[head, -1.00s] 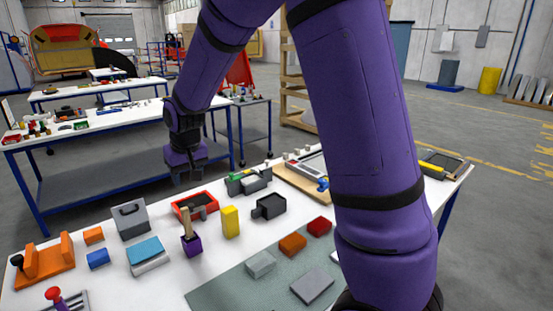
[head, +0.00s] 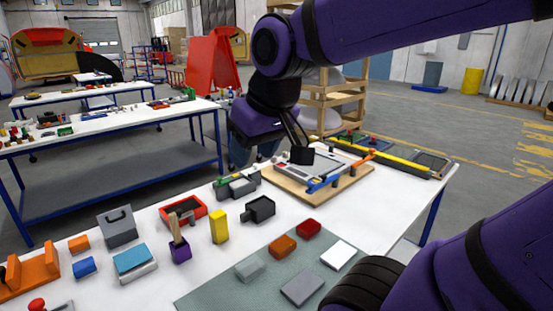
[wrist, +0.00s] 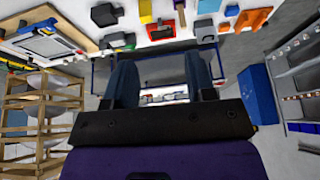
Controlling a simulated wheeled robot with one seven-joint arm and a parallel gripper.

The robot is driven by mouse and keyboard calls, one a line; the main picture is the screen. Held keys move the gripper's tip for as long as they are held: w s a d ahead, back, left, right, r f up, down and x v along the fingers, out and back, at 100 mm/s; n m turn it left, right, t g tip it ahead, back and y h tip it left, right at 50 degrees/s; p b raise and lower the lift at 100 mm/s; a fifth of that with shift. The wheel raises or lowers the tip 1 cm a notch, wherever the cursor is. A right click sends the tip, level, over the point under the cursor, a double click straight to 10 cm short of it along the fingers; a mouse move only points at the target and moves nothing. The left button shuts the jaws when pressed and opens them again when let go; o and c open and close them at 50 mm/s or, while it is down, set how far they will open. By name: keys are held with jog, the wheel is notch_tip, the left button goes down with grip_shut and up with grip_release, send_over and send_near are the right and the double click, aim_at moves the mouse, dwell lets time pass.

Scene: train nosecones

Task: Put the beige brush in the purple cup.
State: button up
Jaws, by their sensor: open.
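The purple cup (head: 181,253) stands on the white table, left of the yellow block. The beige brush (head: 174,229) stands up out of the cup, leaning slightly left, its lower part hidden inside. My gripper (head: 300,150) is up and to the right of the cup, near the board with the grey panel, well apart from both cup and brush. In the wrist view my gripper (wrist: 161,80) has its two fingers spread with nothing between them. The brush (wrist: 182,18) shows near the top edge there.
A yellow block (head: 219,227), a black box (head: 259,209) and a red tray (head: 184,211) stand close around the cup. A grey case (head: 117,230) and a blue-topped box (head: 134,262) are to its left. A wooden board (head: 283,182) lies at the right.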

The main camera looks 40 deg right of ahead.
jog(key=s, duration=0.5)
jog(key=shift+s+d+f, duration=0.15)
jog(key=shift+d, duration=0.05)
dwell(1.0)
